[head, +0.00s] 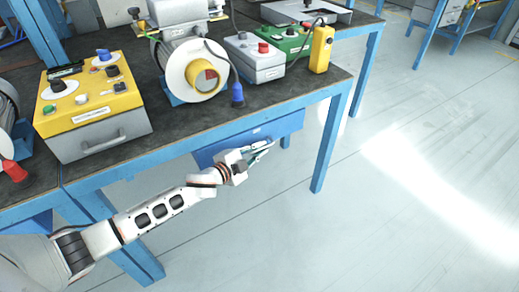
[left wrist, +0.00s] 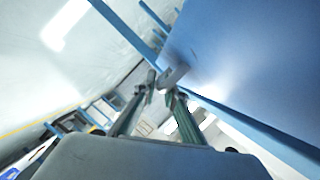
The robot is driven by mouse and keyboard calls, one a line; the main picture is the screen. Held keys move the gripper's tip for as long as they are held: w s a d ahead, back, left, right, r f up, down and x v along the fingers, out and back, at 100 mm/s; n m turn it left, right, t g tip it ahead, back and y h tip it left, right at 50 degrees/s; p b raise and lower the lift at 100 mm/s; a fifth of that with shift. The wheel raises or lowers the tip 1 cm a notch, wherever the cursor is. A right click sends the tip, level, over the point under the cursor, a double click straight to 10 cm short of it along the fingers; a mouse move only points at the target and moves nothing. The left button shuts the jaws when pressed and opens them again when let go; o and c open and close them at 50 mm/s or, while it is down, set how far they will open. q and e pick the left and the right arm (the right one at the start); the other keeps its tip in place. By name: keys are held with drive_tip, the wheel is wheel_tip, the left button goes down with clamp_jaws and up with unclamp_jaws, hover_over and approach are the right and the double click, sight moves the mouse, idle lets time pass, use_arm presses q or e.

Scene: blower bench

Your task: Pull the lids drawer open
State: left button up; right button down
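A blue drawer (head: 281,127) hangs under the bench top on the right, with a small pale label on its front. It looks like the lids drawer, but I cannot read the label. My left gripper (head: 268,147) is in front of the drawer, reaching in from the lower left and covering part of its front. In the left wrist view, the fingers of the left gripper (left wrist: 161,92) stand apart, with a grey handle (left wrist: 175,75) at their tips beside the blue drawer face (left wrist: 245,60). I cannot tell whether the fingers touch the handle. My right gripper is not in view.
The dark bench top (head: 190,115) carries a yellow control box (head: 90,105), a blower (head: 195,75), a grey box (head: 255,62) and a yellow pendant (head: 321,48). A blue bench leg (head: 331,140) stands right of the drawer. The floor (head: 400,200) in front is clear.

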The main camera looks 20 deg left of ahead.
use_arm(q)
clamp_jaws()
